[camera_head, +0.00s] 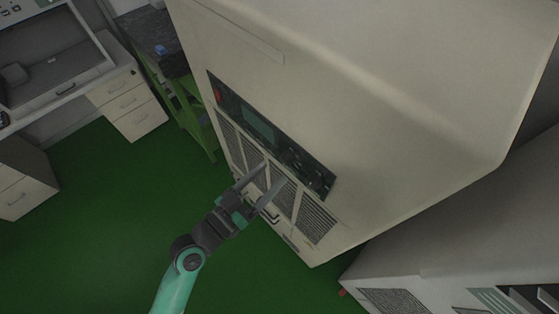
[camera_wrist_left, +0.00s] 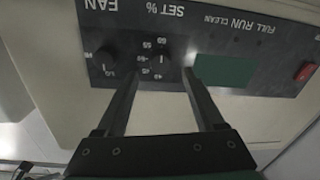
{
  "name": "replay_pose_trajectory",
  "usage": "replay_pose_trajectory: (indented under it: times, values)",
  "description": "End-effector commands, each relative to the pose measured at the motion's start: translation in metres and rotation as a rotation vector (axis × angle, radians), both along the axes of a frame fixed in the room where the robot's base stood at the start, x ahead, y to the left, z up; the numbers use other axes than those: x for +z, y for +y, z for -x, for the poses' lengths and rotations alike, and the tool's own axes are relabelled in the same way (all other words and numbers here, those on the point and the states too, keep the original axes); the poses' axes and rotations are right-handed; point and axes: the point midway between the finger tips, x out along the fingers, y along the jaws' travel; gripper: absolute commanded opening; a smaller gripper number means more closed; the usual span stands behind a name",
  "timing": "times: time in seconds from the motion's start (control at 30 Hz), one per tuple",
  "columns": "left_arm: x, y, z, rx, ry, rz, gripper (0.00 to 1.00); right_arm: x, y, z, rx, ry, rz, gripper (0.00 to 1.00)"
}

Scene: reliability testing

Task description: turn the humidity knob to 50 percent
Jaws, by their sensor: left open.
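The humidity knob (camera_wrist_left: 159,58) is a small dark knob under the "SET %" label, with a printed number scale around it, in the left wrist view, which shows the panel upside down. Its pointer is too small to read. It sits on the dark control panel (camera_head: 290,152) of a large beige cabinet. My left gripper (camera_head: 272,173) is open in front of the panel's lower part. In the left wrist view the fingers of the gripper (camera_wrist_left: 164,64) appear on either side of the humidity knob; I cannot tell whether they touch it. My right gripper is not in view.
A second knob labelled FAN (camera_wrist_left: 107,59) sits close beside the humidity knob. A green display (camera_wrist_left: 224,71) and a red switch (camera_wrist_left: 304,71) are on the same panel. Vent grilles (camera_head: 316,222) lie below the panel. Green floor (camera_head: 95,220) is open at left.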

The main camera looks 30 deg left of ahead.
Motion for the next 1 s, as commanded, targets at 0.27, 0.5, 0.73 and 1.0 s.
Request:
replay_pose_trajectory:
  times: [0.27, 0.5, 0.73, 1.0]
  values:
    - [0.001, -0.012, -0.039, -0.001, 0.000, 0.000, 0.70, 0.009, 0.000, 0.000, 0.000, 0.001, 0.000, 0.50]
    - [0.000, -0.013, -0.042, 0.000, 0.000, 0.000, 0.70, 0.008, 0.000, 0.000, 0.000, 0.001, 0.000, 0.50]
    - [0.000, -0.013, -0.042, 0.000, 0.000, 0.000, 0.38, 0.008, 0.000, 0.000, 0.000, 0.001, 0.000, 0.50]
    - [0.000, -0.012, -0.041, 0.000, 0.000, 0.000, 0.00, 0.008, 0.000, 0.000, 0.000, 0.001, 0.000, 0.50]
